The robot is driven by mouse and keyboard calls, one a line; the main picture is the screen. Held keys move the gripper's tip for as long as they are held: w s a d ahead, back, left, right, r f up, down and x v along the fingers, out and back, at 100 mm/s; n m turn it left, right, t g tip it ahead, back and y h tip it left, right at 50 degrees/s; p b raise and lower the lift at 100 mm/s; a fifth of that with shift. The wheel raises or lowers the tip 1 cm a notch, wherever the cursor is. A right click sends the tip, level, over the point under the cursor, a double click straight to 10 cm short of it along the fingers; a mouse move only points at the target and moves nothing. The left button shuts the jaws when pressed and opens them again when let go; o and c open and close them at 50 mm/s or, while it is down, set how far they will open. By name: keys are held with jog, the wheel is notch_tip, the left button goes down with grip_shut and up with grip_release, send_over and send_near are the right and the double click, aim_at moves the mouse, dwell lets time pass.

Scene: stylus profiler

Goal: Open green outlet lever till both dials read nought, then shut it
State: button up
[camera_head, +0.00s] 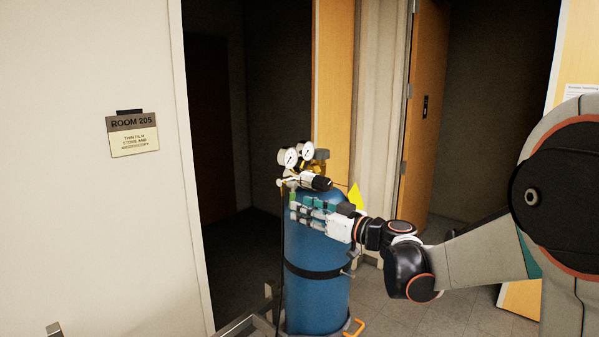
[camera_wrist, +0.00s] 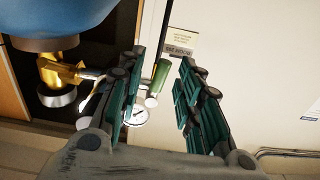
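The blue gas cylinder (camera_head: 315,255) stands upright with a brass valve (camera_head: 320,158) on top; the brass part also shows in the wrist view (camera_wrist: 62,74). Two white round dials, the left one (camera_head: 289,157) and the right one (camera_head: 307,151), sit on the regulator; their readings are too small to tell. One dial (camera_wrist: 136,116) is partly hidden by a finger in the wrist view. The green lever (camera_wrist: 158,76) shows between my fingers, apparently touching neither. My gripper (camera_head: 296,207) is open in front of the cylinder's upper part; it also shows in the wrist view (camera_wrist: 160,68).
A black strap (camera_head: 315,272) rings the cylinder, which stands in a cart with an orange handle (camera_head: 354,327). A dark hose (camera_head: 281,245) hangs at its left. A room sign (camera_head: 132,133) is on the left wall. Dark doorways stand behind.

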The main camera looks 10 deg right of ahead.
jog(key=shift+v, duration=2.3)
